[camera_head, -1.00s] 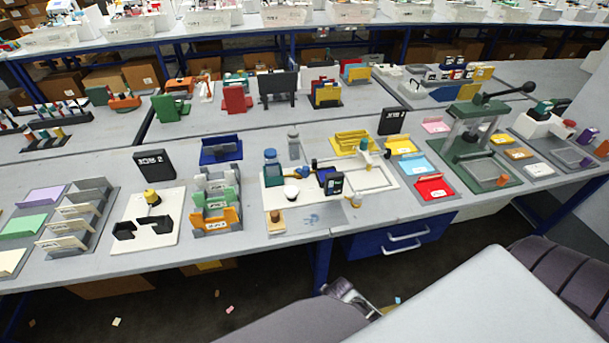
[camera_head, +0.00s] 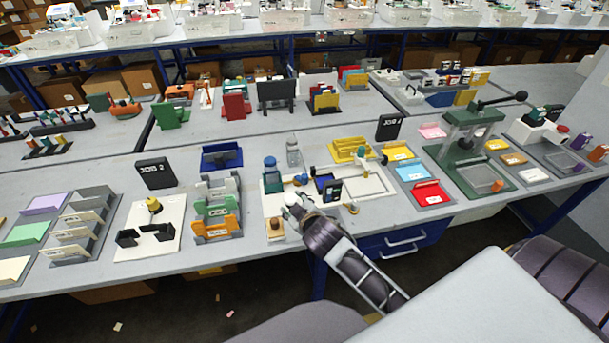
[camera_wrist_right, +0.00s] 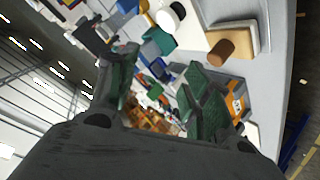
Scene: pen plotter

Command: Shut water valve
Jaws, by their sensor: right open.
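A small blue handle (camera_head: 301,179), which looks like the water valve, sits on the white board (camera_head: 375,189) of the pen plotter station, right of a blue-capped bottle (camera_head: 270,170). Its exact turn is too small to tell. My right gripper (camera_head: 300,207) is over the front left part of this board, in front of the blue handle and close to a white cup (camera_head: 291,198). In the right wrist view its two dark fingers (camera_wrist_right: 160,68) are apart with nothing between them; the white cup (camera_wrist_right: 171,16) shows beyond them. My left gripper is not in view.
A brown wooden knob (camera_head: 273,227) stands on a pale block at the board's front left. A dark device (camera_head: 331,189) stands mid-board. An orange-fronted rack (camera_head: 216,228) is to the left; a red tray (camera_head: 431,194) is to the right.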

